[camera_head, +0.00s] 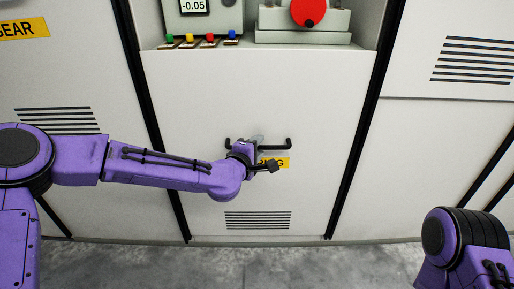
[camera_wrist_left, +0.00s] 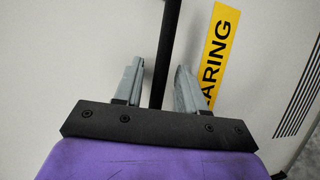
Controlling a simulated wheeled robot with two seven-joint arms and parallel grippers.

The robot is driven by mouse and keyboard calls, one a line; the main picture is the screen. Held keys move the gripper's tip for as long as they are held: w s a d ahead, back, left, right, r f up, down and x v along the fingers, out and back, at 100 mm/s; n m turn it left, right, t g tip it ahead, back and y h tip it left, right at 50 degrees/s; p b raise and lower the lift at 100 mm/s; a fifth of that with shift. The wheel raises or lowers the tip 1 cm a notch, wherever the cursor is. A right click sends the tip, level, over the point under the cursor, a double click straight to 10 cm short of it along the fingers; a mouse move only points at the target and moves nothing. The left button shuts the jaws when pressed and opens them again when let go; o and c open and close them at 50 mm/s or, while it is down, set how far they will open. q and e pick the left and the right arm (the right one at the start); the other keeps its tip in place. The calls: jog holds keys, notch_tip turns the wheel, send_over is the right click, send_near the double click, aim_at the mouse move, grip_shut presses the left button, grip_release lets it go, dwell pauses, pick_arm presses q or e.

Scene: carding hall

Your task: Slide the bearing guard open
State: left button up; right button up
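The bearing guard (camera_head: 200,115) is a pale grey panel with a black horizontal bar handle (camera_head: 288,144) and a yellow label (camera_head: 284,162) below it, partly hidden by my left wrist. My left gripper (camera_head: 257,142) is at the middle of the handle. In the left wrist view, the left gripper (camera_wrist_left: 160,65) is open, with one grey finger on each side of the black handle (camera_wrist_left: 166,45). Gaps show between the bar and both fingers. The label, reading "ARING" (camera_wrist_left: 216,50), shows beside the right finger. My right gripper is out of view.
Above the panel is a recess with a display box (camera_head: 205,22), several coloured buttons (camera_head: 210,38) and a red knob (camera_head: 308,12). Vent slots (camera_head: 258,220) are low on the panel. Black vertical strips flank it. Grey floor (camera_head: 300,265) lies clear in front.

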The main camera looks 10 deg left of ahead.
pick_arm(q)
jog(key=p+v, duration=0.2)
jog(key=v, duration=0.8)
jog(key=shift+s, duration=0.3)
